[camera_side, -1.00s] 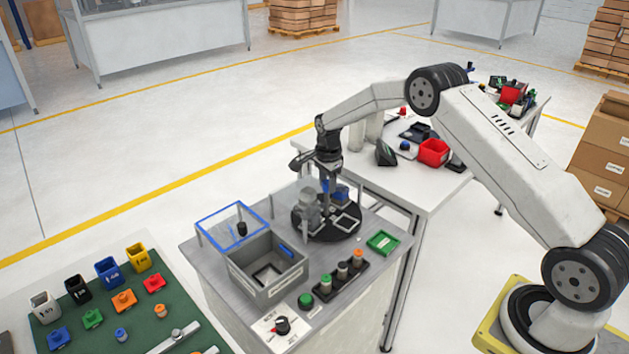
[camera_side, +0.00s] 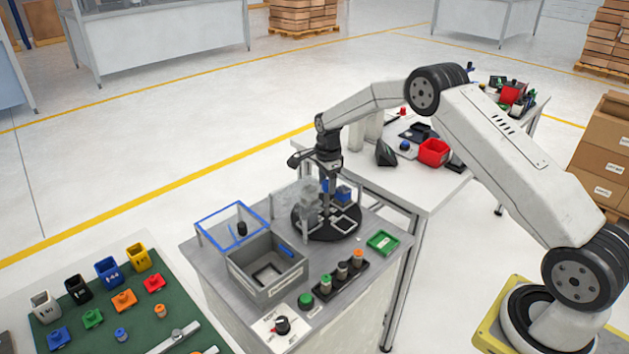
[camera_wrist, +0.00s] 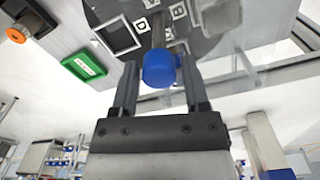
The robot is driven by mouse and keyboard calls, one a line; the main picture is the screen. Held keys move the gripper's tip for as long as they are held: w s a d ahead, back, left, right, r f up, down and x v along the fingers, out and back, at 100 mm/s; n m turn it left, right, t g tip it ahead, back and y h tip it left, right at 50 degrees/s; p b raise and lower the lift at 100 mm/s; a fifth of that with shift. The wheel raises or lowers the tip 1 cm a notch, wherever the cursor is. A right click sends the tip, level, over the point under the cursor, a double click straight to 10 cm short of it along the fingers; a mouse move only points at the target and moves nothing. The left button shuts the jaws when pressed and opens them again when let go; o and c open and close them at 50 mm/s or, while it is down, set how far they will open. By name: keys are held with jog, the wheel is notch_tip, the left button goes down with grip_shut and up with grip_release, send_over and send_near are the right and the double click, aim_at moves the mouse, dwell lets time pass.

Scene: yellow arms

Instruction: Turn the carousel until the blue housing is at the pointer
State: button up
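The carousel (camera_side: 312,229) is a dark round disc on the grey bench, with square pale-framed places on it. A blue housing (camera_side: 344,193) stands at its back right, partly behind my gripper. A grey housing (camera_side: 309,191) stands at its back left. My gripper (camera_side: 327,207) points down over the disc. In the wrist view my gripper (camera_wrist: 160,62) has its fingers apart, on either side of a round blue piece (camera_wrist: 160,70) at the end of a grey post. Contact with it cannot be told. The disc (camera_wrist: 205,45) fills the top there. I cannot make out the pointer.
A grey bin (camera_side: 262,287) and a blue-edged clear frame (camera_side: 232,212) stand left of the carousel. A green tray (camera_side: 382,242) lies to its right. A black rack (camera_side: 342,282) with several coloured-topped cylinders and a green button (camera_side: 305,300) are in front.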

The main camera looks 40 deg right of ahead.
jog(key=shift+o, duration=0.7)
jog(key=shift+r, duration=3.85)
jog(key=shift+s+a, duration=0.1)
